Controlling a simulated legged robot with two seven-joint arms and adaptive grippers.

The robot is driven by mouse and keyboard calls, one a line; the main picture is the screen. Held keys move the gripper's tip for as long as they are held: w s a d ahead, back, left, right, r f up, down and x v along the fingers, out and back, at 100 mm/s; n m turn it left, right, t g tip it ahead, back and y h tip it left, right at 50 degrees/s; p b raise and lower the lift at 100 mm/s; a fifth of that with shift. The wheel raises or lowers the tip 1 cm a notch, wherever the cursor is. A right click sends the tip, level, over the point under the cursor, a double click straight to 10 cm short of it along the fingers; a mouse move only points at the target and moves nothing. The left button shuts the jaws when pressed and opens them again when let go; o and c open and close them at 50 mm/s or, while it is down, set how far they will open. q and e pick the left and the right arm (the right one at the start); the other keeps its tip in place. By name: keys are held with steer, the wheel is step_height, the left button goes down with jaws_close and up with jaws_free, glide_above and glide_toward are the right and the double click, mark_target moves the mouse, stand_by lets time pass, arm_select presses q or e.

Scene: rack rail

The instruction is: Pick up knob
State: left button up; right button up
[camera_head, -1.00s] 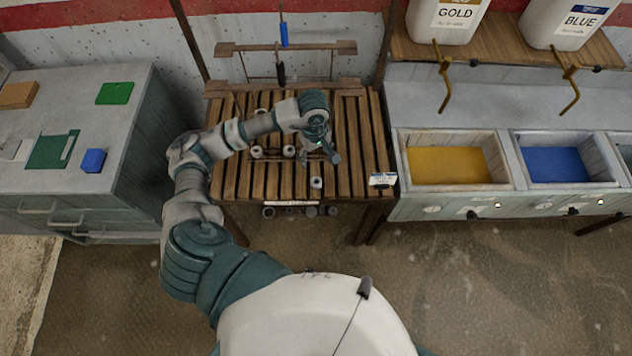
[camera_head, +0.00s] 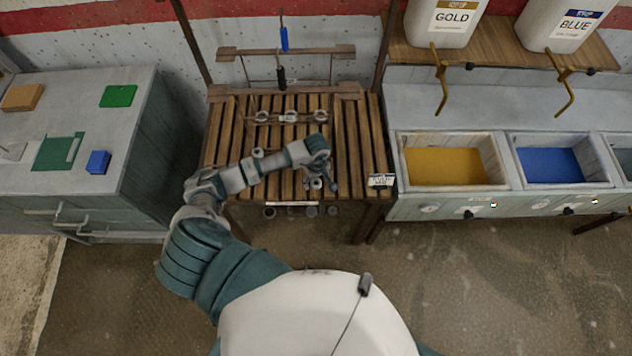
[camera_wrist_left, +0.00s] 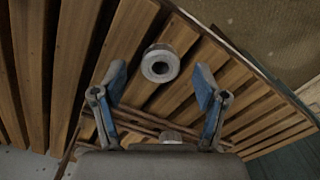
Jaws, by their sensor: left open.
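A grey, ring-faced cylindrical knob (camera_wrist_left: 160,63) stands on the slatted wooden table, a little beyond and between my left fingertips in the left wrist view. My left gripper (camera_wrist_left: 160,79) is open, with its two blue-padded fingers spread either side of the knob and apart from it. In the head view, my left gripper (camera_head: 320,184) is over the front part of the slatted table (camera_head: 350,140), at the knob, which it partly hides. My right gripper is not in view.
Several similar grey round pieces (camera_head: 291,116) lie farther back on the slats. A rack frame with a blue-handled tool (camera_head: 284,38) stands behind. A small labelled block (camera_head: 381,180) sits at the table's right front. Gold (camera_head: 445,165) and blue (camera_head: 550,163) bins are to the right.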

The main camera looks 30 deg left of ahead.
arm_select(q)
steer(key=shift+f, duration=0.75)
steer(key=c, duration=1.2)
steer(key=shift+c, duration=0.2)
